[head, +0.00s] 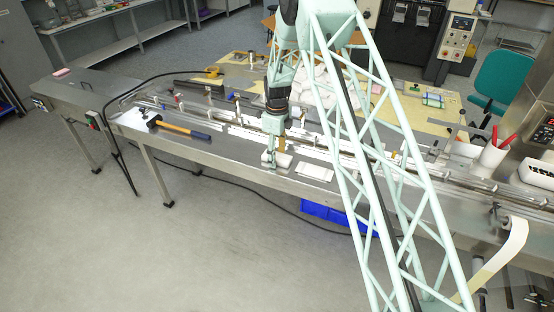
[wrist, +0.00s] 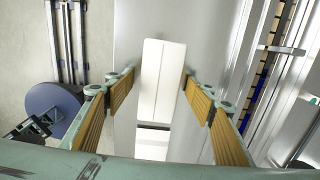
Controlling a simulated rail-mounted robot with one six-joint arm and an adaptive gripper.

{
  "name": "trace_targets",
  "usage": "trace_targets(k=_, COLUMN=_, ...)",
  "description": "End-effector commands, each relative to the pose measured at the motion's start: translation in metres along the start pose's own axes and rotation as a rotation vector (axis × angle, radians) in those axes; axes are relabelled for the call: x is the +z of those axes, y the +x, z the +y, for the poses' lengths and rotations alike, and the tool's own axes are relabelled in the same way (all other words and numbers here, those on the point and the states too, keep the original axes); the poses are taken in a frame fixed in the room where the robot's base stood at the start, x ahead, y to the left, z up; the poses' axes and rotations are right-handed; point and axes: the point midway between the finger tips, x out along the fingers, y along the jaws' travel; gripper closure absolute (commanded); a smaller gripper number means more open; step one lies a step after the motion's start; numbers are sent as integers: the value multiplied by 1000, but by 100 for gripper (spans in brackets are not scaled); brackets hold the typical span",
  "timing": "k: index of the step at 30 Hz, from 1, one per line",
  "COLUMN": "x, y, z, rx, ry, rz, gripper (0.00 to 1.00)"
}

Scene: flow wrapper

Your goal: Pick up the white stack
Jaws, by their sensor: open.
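The white stack (wrist: 163,75) is a pale oblong block with a line along its length, lying on the steel table. In the wrist view it lies between the two tan-padded fingers of my gripper (wrist: 158,80), with a gap visible on each side. In the head view my gripper (head: 277,158) points down over the front part of the table, low around the stack, and partly hides it. A second, flatter white piece (head: 315,172) lies just to the right; I cannot tell if it is also a stack. My gripper is open.
A hammer with an orange handle (head: 184,130) lies to the left on the table. A metal rail (head: 330,155) runs behind the stack. A white cup with red-handled tools (head: 493,156) stands at the right. The table's front edge is close.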

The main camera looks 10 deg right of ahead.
Motion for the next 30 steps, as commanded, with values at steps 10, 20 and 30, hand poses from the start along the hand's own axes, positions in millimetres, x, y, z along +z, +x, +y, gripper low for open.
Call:
trace_targets(k=10, x=0, y=0, z=0, rx=0, ry=0, rz=0, gripper=50)
trace_targets(k=20, x=0, y=0, z=0, rx=0, ry=0, rz=0, gripper=73)
trace_targets(k=30, x=0, y=0, z=0, rx=0, ry=0, rz=0, gripper=73)
